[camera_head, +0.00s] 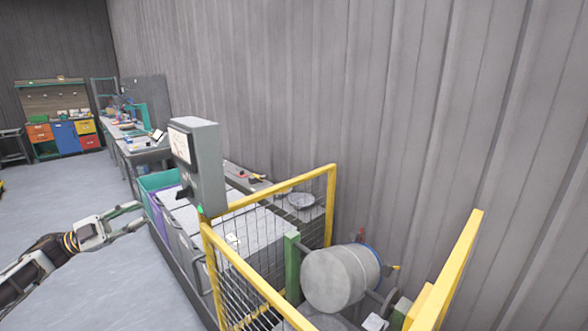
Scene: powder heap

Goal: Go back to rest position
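My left gripper (141,214) shows at the lower left, on the arm that comes in from the left edge. Its two fingers are apart and I see nothing between them. It is in front of the row of bins and appears apart from them; the exact gap is hard to judge. My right gripper and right arm are not in view.
A yellow-framed mesh fence (268,287) encloses a grey drum (335,279) at the lower right. A grey control box (208,165) stands beside teal and grey bins (158,181). Workbenches (146,155) line the wall behind. Open floor (60,200) lies left.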

